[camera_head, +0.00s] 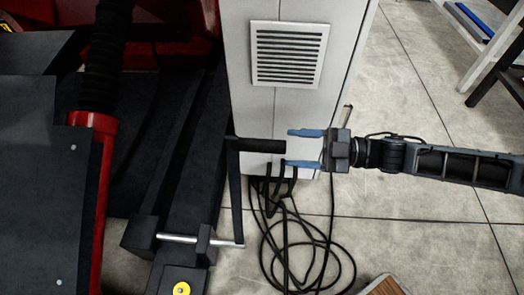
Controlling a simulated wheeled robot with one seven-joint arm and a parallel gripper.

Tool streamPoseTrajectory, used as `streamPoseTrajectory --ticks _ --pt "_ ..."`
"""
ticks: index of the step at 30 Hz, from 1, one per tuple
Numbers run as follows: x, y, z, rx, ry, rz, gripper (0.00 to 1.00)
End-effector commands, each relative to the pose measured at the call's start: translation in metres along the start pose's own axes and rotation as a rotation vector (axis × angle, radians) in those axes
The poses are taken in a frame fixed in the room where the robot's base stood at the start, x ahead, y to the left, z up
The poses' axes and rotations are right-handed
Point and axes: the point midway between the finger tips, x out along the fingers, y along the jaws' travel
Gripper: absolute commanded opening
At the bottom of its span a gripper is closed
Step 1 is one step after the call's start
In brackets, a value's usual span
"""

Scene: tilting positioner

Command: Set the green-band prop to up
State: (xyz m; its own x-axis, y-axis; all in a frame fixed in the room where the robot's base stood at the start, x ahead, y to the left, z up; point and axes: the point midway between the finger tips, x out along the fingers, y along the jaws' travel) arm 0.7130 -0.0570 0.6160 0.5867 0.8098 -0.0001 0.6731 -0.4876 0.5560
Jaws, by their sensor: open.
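A black crank-like lever (236,200) stands upright in the middle of the view, joined at its foot to a silver shaft on a dark beam. Its black handle bar (262,146) sticks out to the right from its top. No green band shows, so I cannot tell whether this is the green-band prop. My gripper (289,148) comes in from the right, with blue fingers open and empty. The fingertips are at the free end of the handle bar, one above and one below it in the picture. I cannot tell whether they touch it.
A light grey cabinet (243,85) with a vent grille (288,55) stands behind the handle. Black cables (285,245) lie coiled on the tiled floor below. Dark and red machine parts (92,180) fill the left. A yellow disc (181,289) sits on the beam's near end.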

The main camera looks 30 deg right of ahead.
Motion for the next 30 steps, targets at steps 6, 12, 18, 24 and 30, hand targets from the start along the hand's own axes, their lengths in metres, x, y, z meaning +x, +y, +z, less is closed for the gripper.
streamPoseTrajectory --ticks 6,12,18,24,30 --pt "0.03 -0.001 0.0 0.0 0.004 -0.002 0.59" --pt "0.059 -0.001 0.0 0.001 0.003 -0.001 0.59" --pt "0.073 -0.001 0.0 0.001 0.0 0.0 0.59" --pt "0.074 0.0 0.0 0.001 -0.002 0.001 0.59" --pt "0.074 0.0 0.0 0.001 -0.002 0.0 0.47"
